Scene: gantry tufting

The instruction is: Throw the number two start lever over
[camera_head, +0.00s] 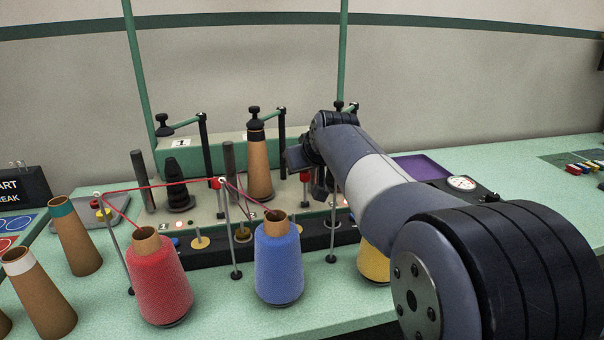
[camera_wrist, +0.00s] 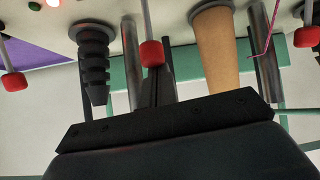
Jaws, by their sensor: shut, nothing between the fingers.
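Levers with red knobs stand along the tufting machine (camera_head: 225,150). The left one (camera_head: 215,184) is near the plate marked 1 (camera_head: 180,142). The middle one (camera_head: 305,177) is just left of my gripper (camera_head: 322,186); no number shows beside it. In the wrist view, which is upside down, the middle red knob (camera_wrist: 152,53) is right by my closed, empty fingers (camera_wrist: 154,92). I cannot tell whether they touch. Two other red knobs show there, at the left (camera_wrist: 14,82) and right (camera_wrist: 307,37). My arm hides the machine's right end.
A brown cone (camera_head: 258,165) and a black spindle (camera_head: 179,190) stand behind the levers. Red (camera_head: 160,285) and blue (camera_head: 279,265) yarn cones stand in front, with red thread (camera_head: 160,185) strung over thin posts. A yellow cone (camera_head: 373,262) is partly hidden by my arm.

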